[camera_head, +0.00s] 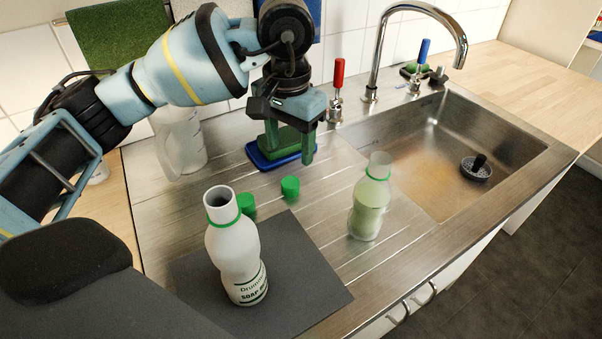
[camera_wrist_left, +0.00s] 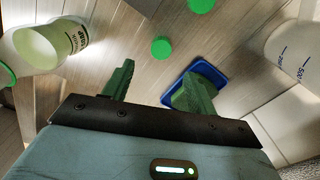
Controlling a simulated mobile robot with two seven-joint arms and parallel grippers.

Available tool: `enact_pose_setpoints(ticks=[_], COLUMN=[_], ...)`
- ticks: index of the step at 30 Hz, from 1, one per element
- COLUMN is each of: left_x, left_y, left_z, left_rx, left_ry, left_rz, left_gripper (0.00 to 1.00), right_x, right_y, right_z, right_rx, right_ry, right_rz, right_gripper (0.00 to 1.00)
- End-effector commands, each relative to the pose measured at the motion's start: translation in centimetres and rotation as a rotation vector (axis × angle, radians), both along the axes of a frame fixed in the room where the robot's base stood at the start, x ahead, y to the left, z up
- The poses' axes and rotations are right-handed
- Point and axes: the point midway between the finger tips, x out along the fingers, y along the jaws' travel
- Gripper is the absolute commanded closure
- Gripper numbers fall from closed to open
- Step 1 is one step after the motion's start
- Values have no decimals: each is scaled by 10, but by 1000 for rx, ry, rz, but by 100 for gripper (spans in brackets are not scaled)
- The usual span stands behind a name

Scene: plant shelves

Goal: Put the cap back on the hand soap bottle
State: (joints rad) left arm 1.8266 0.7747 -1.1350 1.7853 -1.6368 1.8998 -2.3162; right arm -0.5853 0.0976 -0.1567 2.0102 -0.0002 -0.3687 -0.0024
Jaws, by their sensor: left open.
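A white bottle (camera_head: 235,250) with a green neck ring and dark lettering, partly legible as "SOAP", stands upright and uncapped on the dark mat. A translucent bottle (camera_head: 370,200) with pale green contents stands uncapped to its right; I cannot read its name. Two green caps lie on the drainboard: one (camera_head: 246,203) behind the white bottle, another (camera_head: 290,187) farther right. Both caps also show in the left wrist view, the nearer one (camera_wrist_left: 161,47) just beyond the fingertips. My left gripper (camera_head: 290,150) is open, empty and above the blue dish (camera_head: 258,157). My right gripper is out of view.
A clear graduated jug (camera_head: 186,145) stands behind the caps. The steel sink (camera_head: 450,150) with its tap (camera_head: 378,55) lies to the right. The red-handled valve (camera_head: 338,80) is close right of my left gripper. The mat (camera_head: 310,285) is clear right of the white bottle.

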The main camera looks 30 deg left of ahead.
Motion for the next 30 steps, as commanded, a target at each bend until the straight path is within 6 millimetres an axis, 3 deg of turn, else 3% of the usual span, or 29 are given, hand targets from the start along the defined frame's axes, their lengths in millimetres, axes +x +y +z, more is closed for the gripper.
enact_pose_setpoints(ticks=[2,14,23,30], left_x=[0,0,0,0], left_y=[0,0,0,0], left_z=[-12,-12,-36,-38], left_rx=[-2,-2,-1,-2], left_ry=[10,9,11,10], left_rz=[-1,0,0,0], left_gripper=[42,42,42,42], right_x=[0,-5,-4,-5], right_y=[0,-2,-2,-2], right_z=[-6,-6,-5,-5], right_rx=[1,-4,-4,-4], right_ry=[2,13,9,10], right_rz=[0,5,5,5], right_gripper=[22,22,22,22])
